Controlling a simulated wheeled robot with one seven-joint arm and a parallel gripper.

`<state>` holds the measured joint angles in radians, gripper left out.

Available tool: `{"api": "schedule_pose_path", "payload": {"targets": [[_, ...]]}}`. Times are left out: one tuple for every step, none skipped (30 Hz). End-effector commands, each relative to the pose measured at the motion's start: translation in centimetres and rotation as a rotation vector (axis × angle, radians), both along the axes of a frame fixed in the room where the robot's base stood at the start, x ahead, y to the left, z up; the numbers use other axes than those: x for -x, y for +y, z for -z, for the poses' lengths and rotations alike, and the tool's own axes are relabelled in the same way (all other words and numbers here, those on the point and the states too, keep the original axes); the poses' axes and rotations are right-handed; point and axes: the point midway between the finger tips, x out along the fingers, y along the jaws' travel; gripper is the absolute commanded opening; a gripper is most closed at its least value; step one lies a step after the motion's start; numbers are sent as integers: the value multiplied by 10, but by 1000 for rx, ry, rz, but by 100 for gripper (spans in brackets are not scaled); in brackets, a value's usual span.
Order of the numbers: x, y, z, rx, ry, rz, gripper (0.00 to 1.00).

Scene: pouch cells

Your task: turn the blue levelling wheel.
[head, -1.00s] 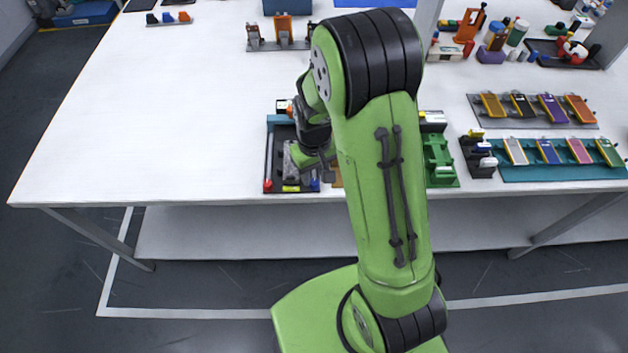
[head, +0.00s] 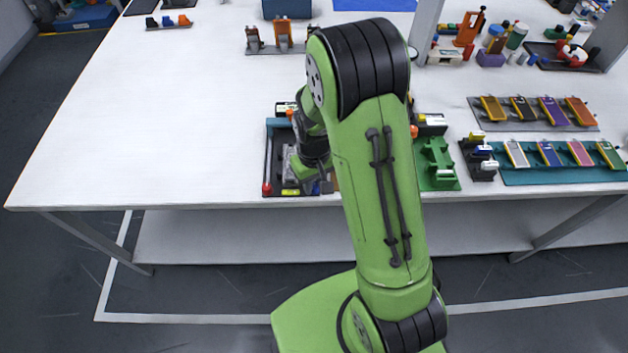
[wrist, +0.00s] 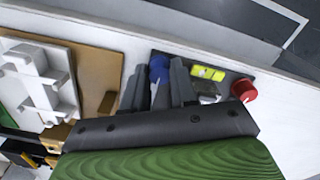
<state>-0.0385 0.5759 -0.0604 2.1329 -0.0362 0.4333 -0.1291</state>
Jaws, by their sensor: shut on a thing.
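The blue levelling wheel (wrist: 158,68) sits at the left end of a dark plate in the wrist view. My gripper (wrist: 159,72) has one finger on each side of the wheel and is shut on it. A red knob (wrist: 244,90) and a yellow-green level vial (wrist: 208,73) are to the right on the same plate. In the head view my gripper (head: 322,184) is low over the front right part of the dark plate (head: 276,160). My arm and wrist hide much of that plate, and the wheel is hard to make out there.
A green fixture (head: 437,165) stands right of my arm. A dark stand (head: 480,160) and a teal rack (head: 560,178) with several coloured cells are farther right. The table's front edge is close to the plate. The left table top (head: 150,130) is clear.

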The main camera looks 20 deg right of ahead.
Motion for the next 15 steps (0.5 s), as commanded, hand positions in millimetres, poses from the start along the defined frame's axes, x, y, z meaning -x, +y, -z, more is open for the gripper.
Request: {"api": "schedule_pose_path", "payload": {"targets": [[0,0,0,0,0,15,0],[0,0,0,0,0,26,0],[0,0,0,0,0,45,0],[0,0,0,0,0,60,0],[0,0,0,0,0,77,0],[0,0,0,0,0,102,0],[0,0,0,0,0,124,0],[0,0,0,0,0,147,0],[0,0,0,0,0,179,0],[0,0,0,0,0,204,0],[0,0,0,0,0,230,0],[0,0,0,0,0,267,0],[0,0,0,0,0,295,0],[0,0,0,0,1,323,0],[0,0,0,0,1,362,0]]}}
